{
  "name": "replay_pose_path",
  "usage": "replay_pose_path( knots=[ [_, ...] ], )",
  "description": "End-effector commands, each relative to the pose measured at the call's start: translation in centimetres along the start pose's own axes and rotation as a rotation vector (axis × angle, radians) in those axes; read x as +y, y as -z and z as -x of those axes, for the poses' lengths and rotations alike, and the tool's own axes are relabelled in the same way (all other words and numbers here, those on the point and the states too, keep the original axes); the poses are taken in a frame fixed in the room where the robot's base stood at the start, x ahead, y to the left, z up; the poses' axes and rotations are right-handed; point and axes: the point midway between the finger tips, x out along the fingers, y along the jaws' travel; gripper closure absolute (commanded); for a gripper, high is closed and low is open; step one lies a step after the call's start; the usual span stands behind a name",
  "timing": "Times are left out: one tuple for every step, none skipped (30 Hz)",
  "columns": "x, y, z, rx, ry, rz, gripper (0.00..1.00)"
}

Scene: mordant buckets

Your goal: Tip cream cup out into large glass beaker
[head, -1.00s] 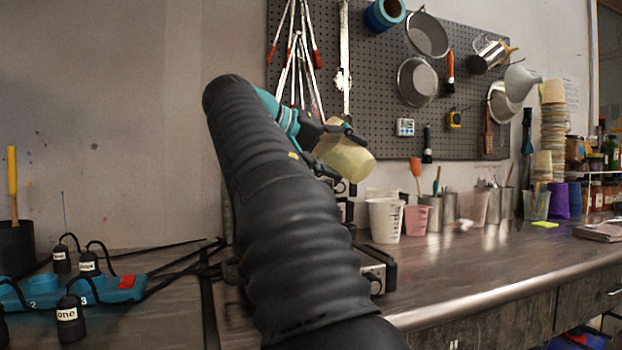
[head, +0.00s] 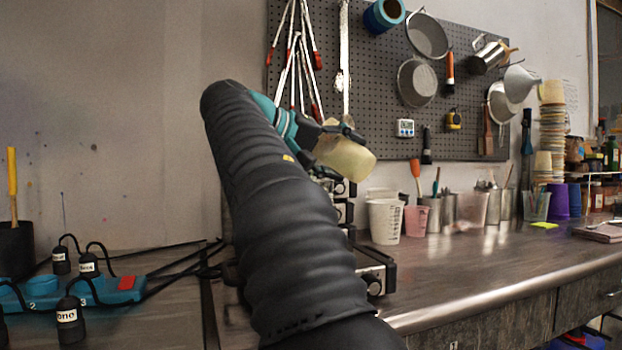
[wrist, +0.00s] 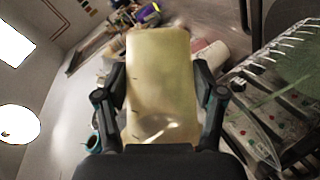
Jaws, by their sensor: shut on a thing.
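My gripper (head: 340,135) is shut on the cream cup (head: 346,158), holding it in the air, clearly tilted, above the back of the bench. In the wrist view the cup (wrist: 161,85) fills the middle, with one finger of my gripper (wrist: 160,95) on each side. I cannot tell whether anything is running out of it. A large clear shape with pale marks at the right of the wrist view may be the large glass beaker (wrist: 285,75), but I cannot be sure. I cannot make out the beaker in the head view, where my arm hides part of the bench.
A white graduated cup (head: 385,222) and a pink cup (head: 416,222) stand on the bench to the right. Black-fronted equipment (head: 374,278) sits beside my arm. A pegboard (head: 370,90) with hanging tools is behind. The front right of the bench is clear.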

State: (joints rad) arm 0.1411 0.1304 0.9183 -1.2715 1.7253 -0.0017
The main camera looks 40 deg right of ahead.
Motion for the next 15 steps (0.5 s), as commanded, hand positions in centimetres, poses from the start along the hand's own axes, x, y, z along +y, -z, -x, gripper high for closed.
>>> replay_pose_path(
  knots=[
    [0.06,0.03,0.03,0.000,-0.002,0.003,0.77],
    [0.07,0.04,0.04,0.000,-0.003,0.005,0.77],
    [0.09,0.05,0.04,0.000,-0.005,0.008,0.77],
    [0.10,0.06,0.05,-0.001,-0.006,0.010,0.77],
    [0.11,0.07,0.06,-0.001,-0.007,0.012,0.77],
    [0.13,0.08,0.06,-0.001,-0.009,0.014,0.77],
    [0.15,0.08,0.07,-0.001,-0.010,0.016,0.77],
    [0.16,0.09,0.08,-0.002,-0.011,0.018,0.77],
    [0.17,0.10,0.08,-0.002,-0.013,0.021,0.77],
    [0.19,0.11,0.09,-0.002,-0.014,0.023,0.77],
    [0.20,0.12,0.10,-0.002,-0.015,0.025,0.77],
    [0.21,0.12,0.10,-0.003,-0.016,0.028,0.77],
    [0.23,0.13,0.11,-0.003,-0.017,0.030,0.77],
    [0.24,0.14,0.11,-0.003,-0.019,0.033,0.77],
    [0.26,0.15,0.12,-0.003,-0.020,0.036,0.77]
  ],
)
